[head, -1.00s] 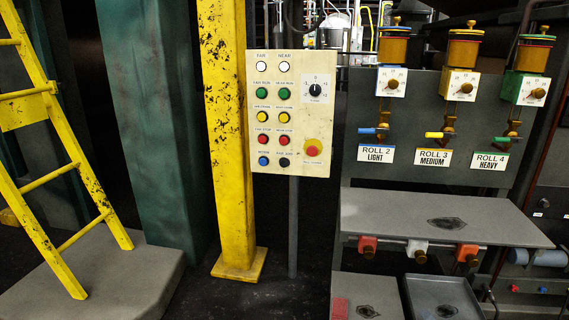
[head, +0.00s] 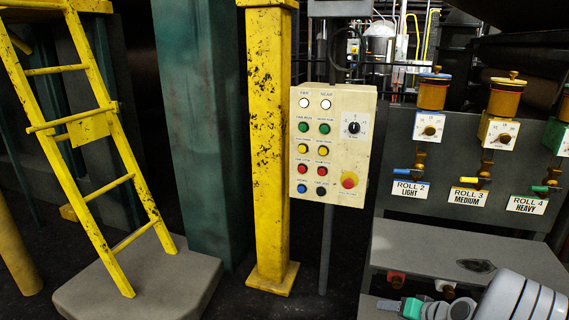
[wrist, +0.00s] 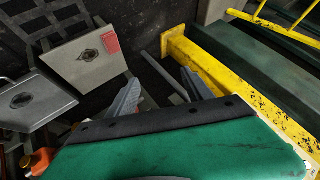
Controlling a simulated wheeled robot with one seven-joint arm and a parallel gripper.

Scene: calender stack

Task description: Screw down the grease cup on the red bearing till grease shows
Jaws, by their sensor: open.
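The red bearing (head: 396,278) sits under the front edge of the grey shelf in the head view, with a small bronze cup (head: 397,284) on its front. I see no clear grease on it. My gripper (head: 388,305) reaches in from the lower right, just below the red bearing and apart from it. In the wrist view its two grey fingers (wrist: 160,90) stand spread, with nothing between them. An orange-red block (wrist: 42,160) with a dark bronze knob shows at the lower left there; I cannot tell which bearing it is.
A white bearing (head: 446,286) is right of the red one, partly behind my arm. Two grey trays, one with a red patch (wrist: 112,43), lie below. A yellow post (head: 268,150), button panel (head: 333,145) and yellow ladder (head: 85,130) stand left. Oilers (head: 433,90) stand above the shelf.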

